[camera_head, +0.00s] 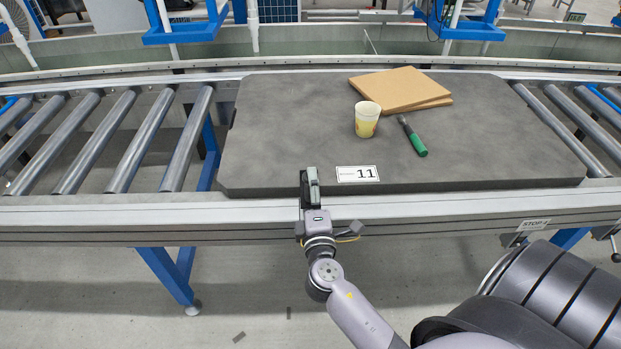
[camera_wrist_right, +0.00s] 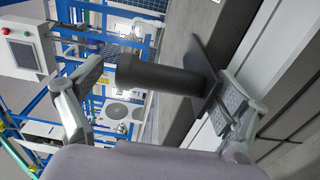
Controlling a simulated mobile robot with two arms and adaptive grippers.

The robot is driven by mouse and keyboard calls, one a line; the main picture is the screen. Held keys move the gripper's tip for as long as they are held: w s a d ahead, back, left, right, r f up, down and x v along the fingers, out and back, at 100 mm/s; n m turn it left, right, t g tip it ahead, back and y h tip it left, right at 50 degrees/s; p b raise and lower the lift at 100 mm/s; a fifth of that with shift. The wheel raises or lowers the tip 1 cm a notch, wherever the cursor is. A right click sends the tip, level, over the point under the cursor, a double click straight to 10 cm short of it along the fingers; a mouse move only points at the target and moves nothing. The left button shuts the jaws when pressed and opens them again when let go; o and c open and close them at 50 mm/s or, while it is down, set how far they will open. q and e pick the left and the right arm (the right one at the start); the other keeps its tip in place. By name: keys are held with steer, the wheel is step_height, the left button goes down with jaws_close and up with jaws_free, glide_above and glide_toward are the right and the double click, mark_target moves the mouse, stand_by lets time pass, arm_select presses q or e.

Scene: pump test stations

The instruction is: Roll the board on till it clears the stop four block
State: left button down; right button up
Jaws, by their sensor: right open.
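My right gripper (camera_head: 310,187) is at the board's front edge, left of the label. In the right wrist view my right gripper (camera_wrist_right: 160,88) is open around a black cylinder (camera_wrist_right: 155,76) on a dark plate. The fingers look apart from the cylinder. A "STOP 4" tag (camera_head: 535,225) is on the front rail, left of the board's right front corner. I cannot clearly make out the stop block. My left gripper is not in view.
On the board are a yellow-white cup (camera_head: 367,119), brown flat sheets (camera_head: 400,89) and a green-handled tool (camera_head: 414,138). Bare rollers (camera_head: 120,140) show to the left, and more rollers (camera_head: 575,118) to the right. The front rail (camera_head: 160,212) runs below the board.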

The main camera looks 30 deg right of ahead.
steer(key=shift+x, duration=1.65)
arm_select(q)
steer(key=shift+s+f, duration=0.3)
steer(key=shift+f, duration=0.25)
arm_select(e)
steer(key=shift+c, duration=0.6)
